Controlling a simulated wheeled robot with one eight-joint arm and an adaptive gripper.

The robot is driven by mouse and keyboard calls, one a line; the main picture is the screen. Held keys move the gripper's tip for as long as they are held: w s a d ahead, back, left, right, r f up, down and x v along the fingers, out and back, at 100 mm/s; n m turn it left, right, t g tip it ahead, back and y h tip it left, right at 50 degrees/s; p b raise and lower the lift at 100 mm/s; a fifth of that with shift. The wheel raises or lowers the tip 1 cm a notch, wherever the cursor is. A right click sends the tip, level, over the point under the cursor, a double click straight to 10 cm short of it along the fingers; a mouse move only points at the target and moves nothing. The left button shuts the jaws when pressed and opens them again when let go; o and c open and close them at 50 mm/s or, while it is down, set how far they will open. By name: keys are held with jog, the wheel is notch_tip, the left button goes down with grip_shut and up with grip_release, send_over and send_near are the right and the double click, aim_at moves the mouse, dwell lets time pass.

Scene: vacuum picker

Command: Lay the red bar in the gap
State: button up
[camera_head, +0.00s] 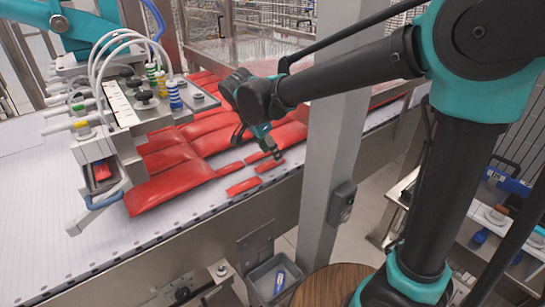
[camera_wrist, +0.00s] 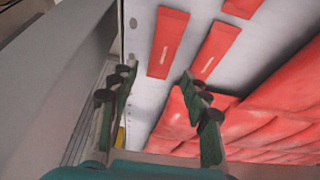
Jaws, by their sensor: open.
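Several flat red bars lie at the front edge of the white belt. In the head view one bar (camera_head: 243,187) is nearest, and another bar (camera_head: 267,167) is right of it under my gripper (camera_head: 272,153). A bare strip of belt separates these two. A second row behind holds another bar (camera_wrist: 214,50). My gripper is open, with fingers apart and pointing down. Whether they touch the bar is unclear.
Large red pouches (camera_head: 170,180) cover the belt behind the bars. A picker head with hoses (camera_head: 135,100) hangs at left. A grey post (camera_head: 335,150) stands close right of my gripper. The belt (camera_head: 50,220) is bare at front left.

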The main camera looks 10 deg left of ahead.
aim_at(261, 167)
jog(key=v, duration=0.9)
